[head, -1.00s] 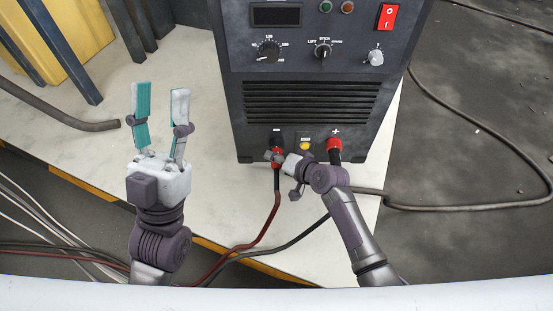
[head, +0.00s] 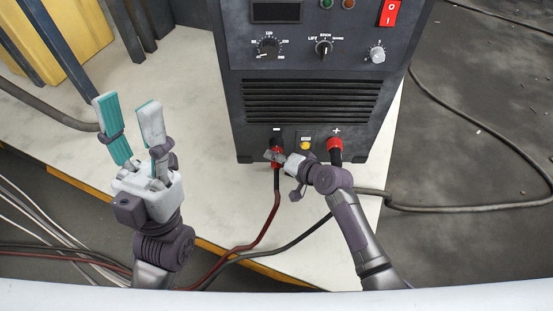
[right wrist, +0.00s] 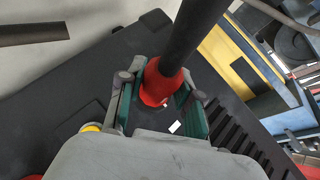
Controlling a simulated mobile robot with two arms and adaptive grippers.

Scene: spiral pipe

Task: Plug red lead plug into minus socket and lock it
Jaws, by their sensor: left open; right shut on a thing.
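The red lead plug (head: 277,180) is at the minus socket (head: 276,141) on the lower left of the dark machine's front. Its red lead runs down from it. My right gripper (head: 276,157) is shut on the plug. In the right wrist view, the plug's red collar (right wrist: 158,84) sits between the teal finger pads of my right gripper (right wrist: 160,98), with its black end toward the camera. The collar is close against the panel; how deep it sits and whether it is locked are hidden. My left gripper (head: 129,118) is open and empty, left of the machine.
The plus socket (head: 335,145), to the right, has a black plug in it. A yellow button (head: 305,145) lies between the sockets. The machine (head: 312,70) stands on a pale platform (head: 205,180). Cables cross the platform's front edge.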

